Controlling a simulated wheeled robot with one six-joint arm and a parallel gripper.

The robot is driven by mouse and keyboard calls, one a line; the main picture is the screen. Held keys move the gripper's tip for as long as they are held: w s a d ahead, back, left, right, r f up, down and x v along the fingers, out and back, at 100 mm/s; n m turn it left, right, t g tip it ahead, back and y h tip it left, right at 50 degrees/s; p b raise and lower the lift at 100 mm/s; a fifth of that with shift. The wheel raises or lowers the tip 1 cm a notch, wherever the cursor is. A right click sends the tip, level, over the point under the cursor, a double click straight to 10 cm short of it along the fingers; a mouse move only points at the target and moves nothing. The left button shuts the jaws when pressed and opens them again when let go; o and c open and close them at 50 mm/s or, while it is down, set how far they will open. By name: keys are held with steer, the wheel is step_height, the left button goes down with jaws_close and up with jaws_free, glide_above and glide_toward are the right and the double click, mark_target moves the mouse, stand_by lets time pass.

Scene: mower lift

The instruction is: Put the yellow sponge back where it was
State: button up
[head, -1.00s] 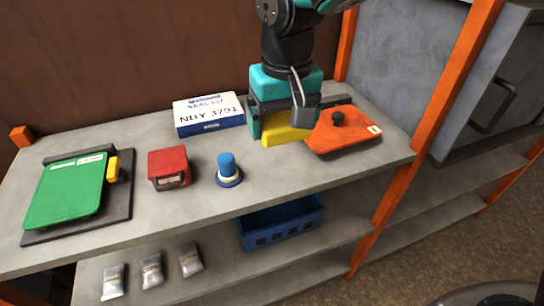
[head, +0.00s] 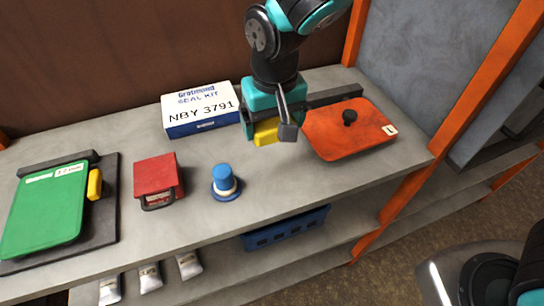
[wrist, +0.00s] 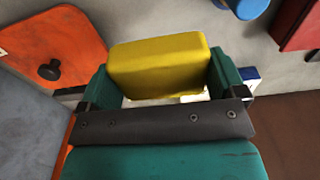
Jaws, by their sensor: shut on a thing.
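The yellow sponge (head: 266,131) is held in my gripper (head: 264,128) over the grey shelf top, between the white and blue seal kit box and the orange lid. In the wrist view the sponge (wrist: 160,66) sits between the two teal fingers of my gripper (wrist: 162,80), which is shut on it. In the head view the arm and fingers hide part of the sponge. I cannot tell whether its underside touches the shelf.
The seal kit box (head: 202,110) stands at left of the gripper, the orange lid (head: 349,130) with a black knob at right. A blue basket (head: 288,230) is below.

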mark_target(272, 170)
step_height(272, 170, down, 12)
steer(key=shift+r+p, duration=0.2)
steer(key=shift+p, duration=0.7)
steer(key=shift+f, duration=0.2)
steer(key=o, duration=0.9)
steer(key=shift+c, duration=0.2)
steer(key=r+b, duration=0.1)
steer(key=r, duration=0.3)
steer(key=r+b, duration=0.1)
steer(key=r, duration=0.7)
steer(key=shift+s+d+r+b, duration=0.15)
steer(key=shift+s+r+b, duration=0.15)
steer(key=shift+s+b, duration=0.1)
steer(key=s+d+r+n+y, duration=0.2)
steer(key=s+d+r, duration=0.3)
steer(key=s, duration=0.2)
steer(key=s+d+r+n+y, duration=0.1)
steer(key=s+d+r+y, duration=0.1)
steer(key=s+d+r, duration=0.3)
steer(key=s+d, duration=0.1)
steer(key=s, duration=0.2)
steer(key=shift+s+d+n+g, duration=0.15)
steer(key=shift+s+n+g, duration=0.15)
steer(key=shift+n, duration=0.1)
